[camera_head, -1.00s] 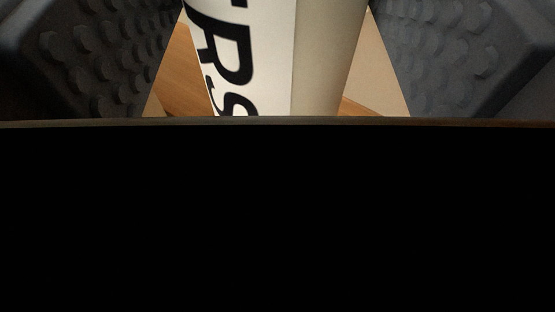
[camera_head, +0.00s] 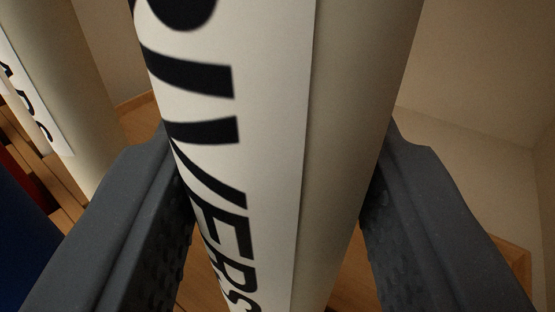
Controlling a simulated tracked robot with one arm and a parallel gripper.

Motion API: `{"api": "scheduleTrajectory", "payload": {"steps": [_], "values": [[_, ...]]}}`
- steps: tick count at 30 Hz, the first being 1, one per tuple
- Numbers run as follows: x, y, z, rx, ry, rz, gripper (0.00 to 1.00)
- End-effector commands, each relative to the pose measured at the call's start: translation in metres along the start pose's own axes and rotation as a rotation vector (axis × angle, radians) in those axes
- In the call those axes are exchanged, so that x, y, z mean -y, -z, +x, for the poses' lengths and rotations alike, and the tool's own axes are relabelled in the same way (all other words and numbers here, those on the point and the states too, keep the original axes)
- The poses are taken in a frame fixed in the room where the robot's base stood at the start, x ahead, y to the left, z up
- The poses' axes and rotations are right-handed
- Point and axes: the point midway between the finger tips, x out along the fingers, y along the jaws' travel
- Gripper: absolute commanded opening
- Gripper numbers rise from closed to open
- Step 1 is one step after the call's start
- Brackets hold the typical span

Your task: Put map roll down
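A thick cream map roll (camera_head: 345,120) with a white strip and large black letters runs from the top of the view down between the fingers of my gripper (camera_head: 278,165). The dark grey fingers meet the roll on its left and right near their tips, and my gripper looks shut on it. Lower down, small gaps show between the roll and the fingers' ribbed inner faces. The roll's top and lower ends are out of view.
A second cream roll (camera_head: 85,90) with a lettered strip stands at the left. Red and dark blue things (camera_head: 22,245) show at the lower left edge, beside wooden slats or boards (camera_head: 45,180). Plain beige wall (camera_head: 470,80) fills the right.

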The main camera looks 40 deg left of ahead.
Motion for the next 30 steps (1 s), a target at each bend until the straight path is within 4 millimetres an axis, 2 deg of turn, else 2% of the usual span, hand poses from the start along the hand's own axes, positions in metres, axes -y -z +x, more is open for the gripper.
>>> {"api": "scheduleTrajectory", "payload": {"steps": [1,2,3,4,15,24,30], "values": [[0.0,-0.003,0.0,0.0,0.0,0.0,0.0],[0.0,-0.002,0.0,0.0,0.0,0.0,0.42],[0.0,-0.002,0.0,0.0,0.0,0.0,0.53],[0.0,-0.002,0.0,0.0,0.0,0.0,0.58],[0.0,0.003,-0.001,0.0,-0.001,0.0,0.58],[-0.002,0.001,-0.048,0.005,-0.006,0.003,0.58],[-0.001,0.001,-0.07,0.0,-0.002,0.001,0.58]]}}
